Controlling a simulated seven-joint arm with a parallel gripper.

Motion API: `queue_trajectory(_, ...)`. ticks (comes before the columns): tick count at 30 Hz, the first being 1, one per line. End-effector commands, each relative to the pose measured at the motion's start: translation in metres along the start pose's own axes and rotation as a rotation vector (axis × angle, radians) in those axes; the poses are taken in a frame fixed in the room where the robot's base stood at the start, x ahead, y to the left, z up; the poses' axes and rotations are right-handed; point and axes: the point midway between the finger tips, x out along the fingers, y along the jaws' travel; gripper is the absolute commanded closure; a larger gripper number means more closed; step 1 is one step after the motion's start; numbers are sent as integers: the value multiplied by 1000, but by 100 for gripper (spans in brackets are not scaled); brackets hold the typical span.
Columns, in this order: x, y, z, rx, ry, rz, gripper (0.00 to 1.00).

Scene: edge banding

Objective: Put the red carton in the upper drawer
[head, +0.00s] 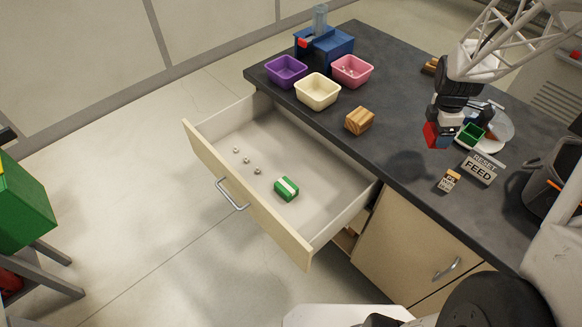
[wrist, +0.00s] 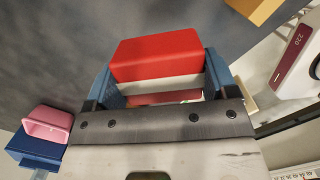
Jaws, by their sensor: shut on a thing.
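The red carton (wrist: 160,55) is between the two blue fingers of my gripper (wrist: 160,77) in the wrist view, with a white band across it. In the head view the red carton (head: 432,134) shows at the end of my gripper (head: 438,138), raised above the dark worktop. My gripper is shut on it. The upper drawer (head: 228,195) is pulled open below the worktop, to the left of my gripper. A green carton with a white band (head: 287,188) and several small grey pieces lie inside it.
Purple (head: 286,71), cream (head: 318,91) and pink (head: 352,70) bins stand on the worktop's far left, by a blue machine (head: 326,45). A wooden block (head: 359,121) sits near the drawer-side edge. A FEED sign (head: 480,168) and small box (head: 448,180) stand at right. Much drawer floor is free.

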Motion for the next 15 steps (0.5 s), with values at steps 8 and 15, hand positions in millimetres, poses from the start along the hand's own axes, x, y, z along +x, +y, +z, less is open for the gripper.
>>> queue_trajectory(8, -27, 1, -13, -29, 0, 5, 49)
queue_trajectory(15, -33, 2, -51, -109, 0, 15, 49)
